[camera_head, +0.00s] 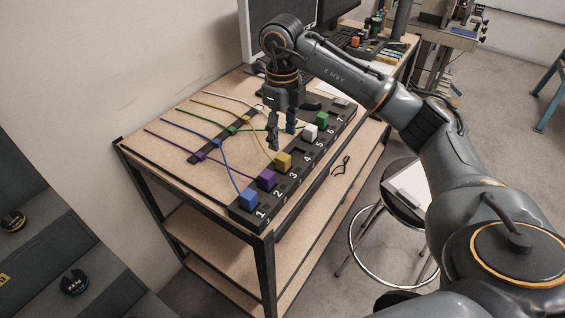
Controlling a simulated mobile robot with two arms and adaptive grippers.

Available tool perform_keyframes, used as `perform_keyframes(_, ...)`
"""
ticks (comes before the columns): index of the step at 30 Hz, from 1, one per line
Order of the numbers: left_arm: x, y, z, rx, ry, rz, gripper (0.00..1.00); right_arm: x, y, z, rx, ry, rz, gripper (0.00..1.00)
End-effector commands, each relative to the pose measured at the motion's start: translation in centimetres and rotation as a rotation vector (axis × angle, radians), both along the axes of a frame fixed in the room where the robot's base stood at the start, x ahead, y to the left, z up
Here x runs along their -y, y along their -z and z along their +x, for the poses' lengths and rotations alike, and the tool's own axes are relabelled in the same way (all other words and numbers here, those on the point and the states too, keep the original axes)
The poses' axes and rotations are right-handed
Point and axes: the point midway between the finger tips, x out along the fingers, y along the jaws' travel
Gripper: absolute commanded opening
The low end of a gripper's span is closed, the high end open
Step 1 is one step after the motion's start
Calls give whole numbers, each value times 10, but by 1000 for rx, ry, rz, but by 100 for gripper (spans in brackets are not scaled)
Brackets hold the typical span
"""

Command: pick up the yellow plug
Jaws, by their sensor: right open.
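The yellow plug (283,161) is a small block standing upright on the black numbered strip (243,215), beside number 3. A yellow cable (218,107) runs towards it from the left across the table. My right gripper (282,138) points down just behind and above the yellow plug. Its fingers are apart, with nothing seen between them. It does not appear to hold the plug, though the exact gap is hard to judge. My left gripper is not in view.
The purple plug (267,180) and blue plug (248,199) stand nearer on the strip. The white plug (310,132) and green plug (322,121) stand farther along. Coloured cables cross the wooden tabletop (150,142). A stool (398,192) stands beside the table.

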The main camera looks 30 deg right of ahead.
Motion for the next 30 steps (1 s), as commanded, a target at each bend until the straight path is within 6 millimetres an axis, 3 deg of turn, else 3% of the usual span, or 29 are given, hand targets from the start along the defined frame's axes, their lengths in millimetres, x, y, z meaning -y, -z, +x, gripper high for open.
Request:
perform_keyframes(4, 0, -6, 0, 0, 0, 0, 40, 0, 21, 0, -2, 0, 0, 55)
perform_keyframes(11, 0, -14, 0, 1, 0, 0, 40, 1, 37, 0, -2, 0, 0, 55)
perform_keyframes(19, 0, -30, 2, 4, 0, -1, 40, 3, 75, 1, -1, 0, 2, 55)
perform_keyframes(28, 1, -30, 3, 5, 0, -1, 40, 3, 82, 1, 2, -1, 2, 55)
perform_keyframes(30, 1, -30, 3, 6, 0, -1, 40, 3, 82, 1, 2, -1, 2, 42)
